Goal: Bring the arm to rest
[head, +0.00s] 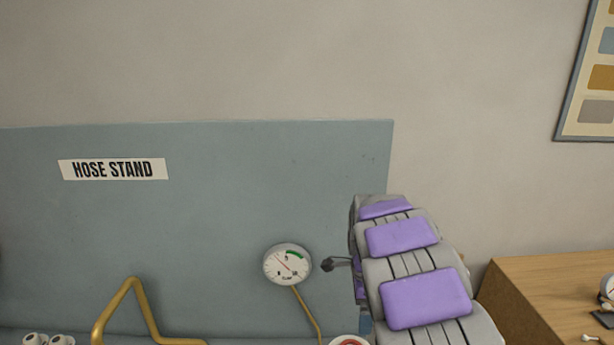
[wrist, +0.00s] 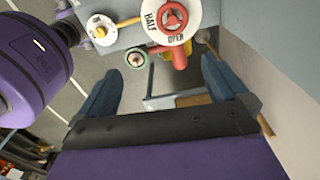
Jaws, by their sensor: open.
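My arm (head: 420,275), grey with purple pads, rises at the lower right of the head view in front of the blue-grey board. My gripper (wrist: 161,70) shows in the wrist view with its two blue-grey fingers spread wide apart. I see nothing held between the fingers. Beyond them are a red handwheel (wrist: 172,16) on a round plate marked HALF and OPEN, and a small green-rimmed fitting (wrist: 137,58). Whether the fingers touch anything there I cannot tell.
The blue-grey board (head: 220,210) carries a HOSE STAND label (head: 113,169). A dial gauge (head: 288,264) and a bent brass tube (head: 126,290) stand before it. A wooden cabinet (head: 545,275) is at the right. A large purple rounded body fills the wrist view's left; whose it is I cannot tell.

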